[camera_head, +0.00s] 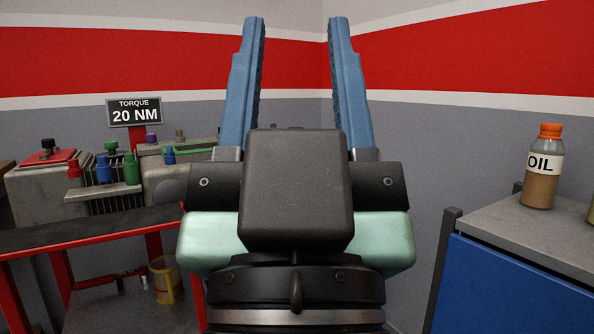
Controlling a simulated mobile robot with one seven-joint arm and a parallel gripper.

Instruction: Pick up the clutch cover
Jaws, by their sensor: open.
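My gripper (296,22) fills the middle of the view, its two blue fingers pointing up and apart. It is open, with only the wall visible between the fingers. I cannot make out a clutch cover for certain. Grey metal engine-like parts (165,180) with red, green, blue and black fittings stand on the red-framed bench (60,236) at the left, apart from the fingers in the picture. My gripper's body and left finger hide the right end of these parts.
A "TORQUE 20 NM" sign (134,112) rises behind the parts. A yellow container (166,280) is on the bench's lower shelf. At the right, an oil bottle (542,170) with an orange cap stands on a blue cabinet's grey top (515,225). Walls meet behind my gripper.

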